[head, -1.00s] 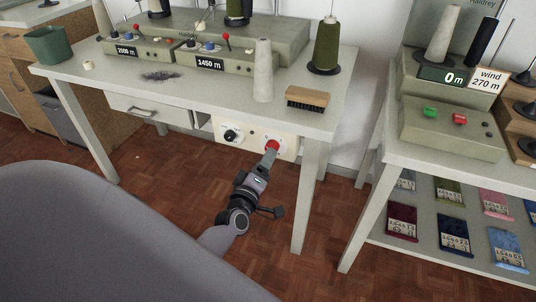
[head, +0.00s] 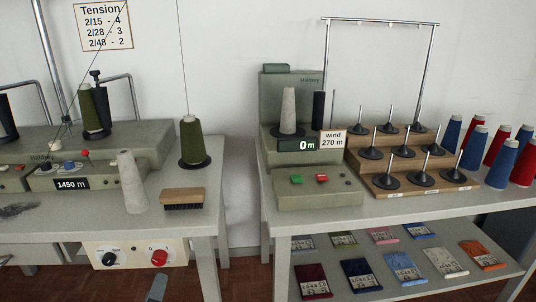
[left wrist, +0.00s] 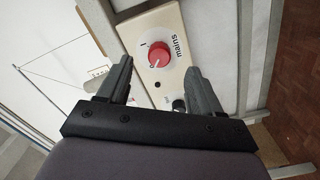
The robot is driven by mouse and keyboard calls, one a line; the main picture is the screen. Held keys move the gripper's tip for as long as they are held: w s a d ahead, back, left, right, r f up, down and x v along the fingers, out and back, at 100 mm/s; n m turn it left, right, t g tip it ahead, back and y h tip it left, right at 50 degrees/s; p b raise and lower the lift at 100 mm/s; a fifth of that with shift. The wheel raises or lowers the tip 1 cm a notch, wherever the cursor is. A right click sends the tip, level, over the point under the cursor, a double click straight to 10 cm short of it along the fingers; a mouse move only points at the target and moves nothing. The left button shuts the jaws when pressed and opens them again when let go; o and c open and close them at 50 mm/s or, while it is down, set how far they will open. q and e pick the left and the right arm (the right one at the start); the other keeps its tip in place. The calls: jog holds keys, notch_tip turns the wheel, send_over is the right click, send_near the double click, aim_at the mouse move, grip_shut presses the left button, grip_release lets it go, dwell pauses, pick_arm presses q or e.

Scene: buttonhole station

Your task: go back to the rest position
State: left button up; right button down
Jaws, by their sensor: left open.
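My left gripper (head: 157,288) shows only in part at the bottom edge of the head view, just below the red mains knob (head: 159,257). In the left wrist view my left gripper (left wrist: 158,68) is open, with its two fingers apart and nothing held between them. The red knob (left wrist: 158,55) shows beyond the fingertips, on a cream panel marked "mains". The fingers do not appear to touch it. My right gripper is in neither view.
The cream panel (head: 133,252) hangs under the left table (head: 90,222). The table carries a grey cone (head: 132,183), a brush (head: 184,196) and a green cone (head: 192,141). The winder table (head: 400,208) stands at right, a narrow floor gap between them.

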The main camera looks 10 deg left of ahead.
pick_arm(q)
jog(key=s+d+f+m+g+h, duration=0.35)
jog(key=s+d+m, duration=0.25)
jog(key=s+m, duration=0.25)
jog(key=s+d+f+m+g+h, duration=0.35)
jog(key=s+d+m, duration=0.4)
jog(key=s, duration=0.25)
notch_tip(320, 180, up, 10)
jog(key=a+y+p, duration=0.1)
jog(key=a+p, duration=0.1)
jog(key=p, duration=1)
jog(key=shift+s+m, duration=0.15)
jog(key=shift+m, duration=0.15)
jog(key=shift+r, duration=0.1)
